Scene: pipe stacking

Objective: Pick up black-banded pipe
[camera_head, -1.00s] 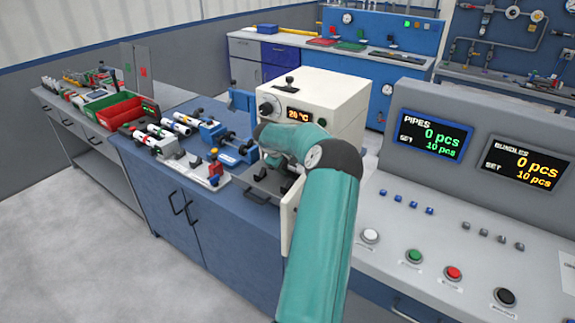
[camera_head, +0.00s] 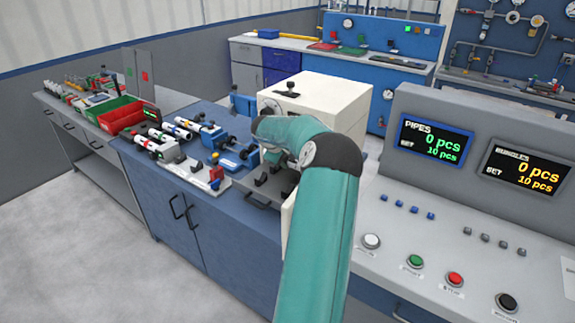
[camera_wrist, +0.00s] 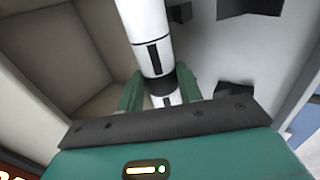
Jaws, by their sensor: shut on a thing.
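The black-banded pipe (camera_wrist: 153,48) is a white tube with a black band and a dark stripe along its side. In the wrist view it stretches from the top edge down between the green fingers of my gripper (camera_wrist: 160,92), which is shut on it near the black band. The pipe's far end is cut off by the frame. In the head view my arm (camera_head: 325,200) reaches to the white oven (camera_head: 335,100), and the arm hides my gripper and the pipe.
Beige chamber walls (camera_wrist: 50,60) surround the pipe in the wrist view, with dark blocks (camera_wrist: 235,97) close on the right. Several banded pipes (camera_head: 170,130) lie on a rack left of the oven. A control console (camera_head: 450,220) stands to the right.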

